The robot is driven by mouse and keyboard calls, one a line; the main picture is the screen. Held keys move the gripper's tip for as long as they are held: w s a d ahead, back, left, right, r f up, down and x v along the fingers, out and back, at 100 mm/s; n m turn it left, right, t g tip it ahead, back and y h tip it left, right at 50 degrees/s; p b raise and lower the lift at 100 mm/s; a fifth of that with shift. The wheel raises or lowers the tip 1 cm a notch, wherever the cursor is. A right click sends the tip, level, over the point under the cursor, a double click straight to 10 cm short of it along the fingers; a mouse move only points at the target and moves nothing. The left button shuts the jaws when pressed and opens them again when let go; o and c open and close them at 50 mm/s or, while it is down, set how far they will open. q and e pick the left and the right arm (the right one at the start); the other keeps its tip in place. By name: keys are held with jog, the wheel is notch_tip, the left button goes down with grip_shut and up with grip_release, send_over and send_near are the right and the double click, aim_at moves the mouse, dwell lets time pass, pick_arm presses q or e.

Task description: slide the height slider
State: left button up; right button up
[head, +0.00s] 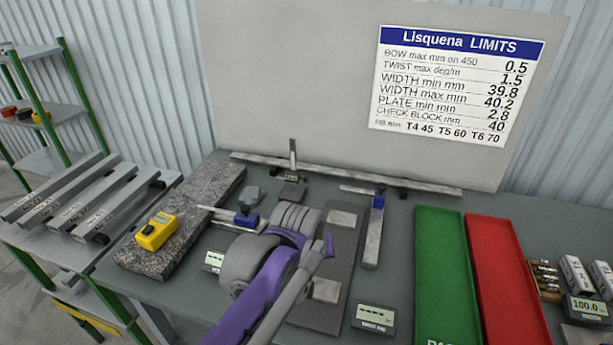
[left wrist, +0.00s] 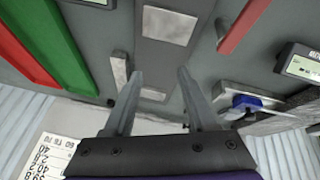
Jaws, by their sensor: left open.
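A blue slider piece (head: 379,201) shows at the far end of a pale steel bar (head: 372,238), right of the dark plate. It seems to be the height slider, but no label on it is readable. A second blue piece (head: 247,219) sits on a steel gauge left of my arm; it also shows in the left wrist view (left wrist: 246,101). My left gripper (left wrist: 159,73) is open and empty, its fingers apart above the dark plate with light pads (left wrist: 165,58). In the head view my purple and grey arm hides part of the plate. My right gripper is not in view.
A green tray (head: 443,270) and a red tray (head: 505,270) lie at the right. A granite slab (head: 195,225) with a yellow device (head: 156,231) lies at the left. A small display (head: 375,317) is at the front. A long rail (head: 340,176) runs along the back.

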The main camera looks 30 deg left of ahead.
pick_arm(q)
jog(key=w+a+r+n, duration=0.2)
jog(key=w, duration=0.3)
jog(key=w+a+r+n, duration=0.2)
jog(key=w+a+r, duration=0.1)
jog(key=w, duration=0.2)
jog(key=n, duration=1.1)
send_near(305, 178)
jog(key=shift+y, duration=0.4)
jog(key=x, duration=0.8)
jog(key=shift+w+d+f, duration=0.2)
jog(key=shift+d, duration=0.1)
grip_shut()
